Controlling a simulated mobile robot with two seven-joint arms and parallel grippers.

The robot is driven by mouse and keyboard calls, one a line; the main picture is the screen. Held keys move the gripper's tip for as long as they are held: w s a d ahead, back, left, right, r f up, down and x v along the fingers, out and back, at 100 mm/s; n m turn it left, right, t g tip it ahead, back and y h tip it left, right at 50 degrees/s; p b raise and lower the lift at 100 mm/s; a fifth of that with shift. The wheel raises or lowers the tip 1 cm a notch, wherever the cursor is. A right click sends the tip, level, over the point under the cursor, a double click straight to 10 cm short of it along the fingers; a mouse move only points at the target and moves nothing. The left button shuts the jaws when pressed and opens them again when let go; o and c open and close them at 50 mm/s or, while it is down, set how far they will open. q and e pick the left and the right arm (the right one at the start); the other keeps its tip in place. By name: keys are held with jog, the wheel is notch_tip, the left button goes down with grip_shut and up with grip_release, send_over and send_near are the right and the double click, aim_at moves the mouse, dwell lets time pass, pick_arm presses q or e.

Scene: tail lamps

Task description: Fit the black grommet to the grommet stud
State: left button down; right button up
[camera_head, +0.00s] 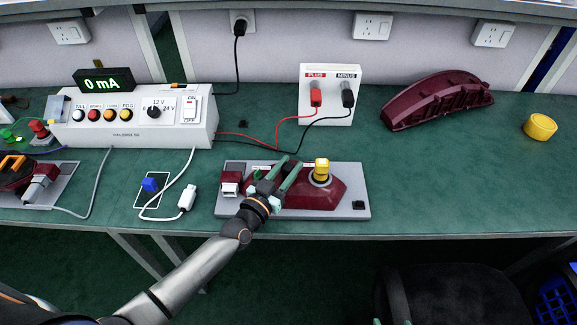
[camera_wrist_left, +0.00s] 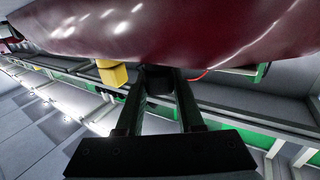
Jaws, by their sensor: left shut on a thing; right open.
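My left gripper (camera_head: 283,167) is over the left half of a dark red lamp housing (camera_head: 318,195) on a grey plate (camera_head: 292,212). In the left wrist view its fingers (camera_wrist_left: 160,82) are shut on a small dark piece (camera_wrist_left: 157,77), seemingly the black grommet, just beside the red housing (camera_wrist_left: 170,30). The fingers partly hide it, and I cannot tell whether it touches anything. I cannot make out the grommet stud. A small black block (camera_head: 358,205) sits at the plate's front right corner. Only the tips of my right gripper (camera_head: 392,322) show at the bottom edge, apart and empty.
A yellow part (camera_head: 321,168) stands upright on the housing, right of my left gripper. A tester box (camera_head: 135,118), a plus/minus terminal block (camera_head: 329,95), a loose red lamp shell (camera_head: 437,100) and a yellow cup (camera_head: 540,127) stand behind. The bench front right is clear.

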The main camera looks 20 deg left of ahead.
dwell(0.4)
pick_arm(q)
jog(key=shift+c, duration=2.3)
grip_release()
jog(key=shift+r, duration=0.1)
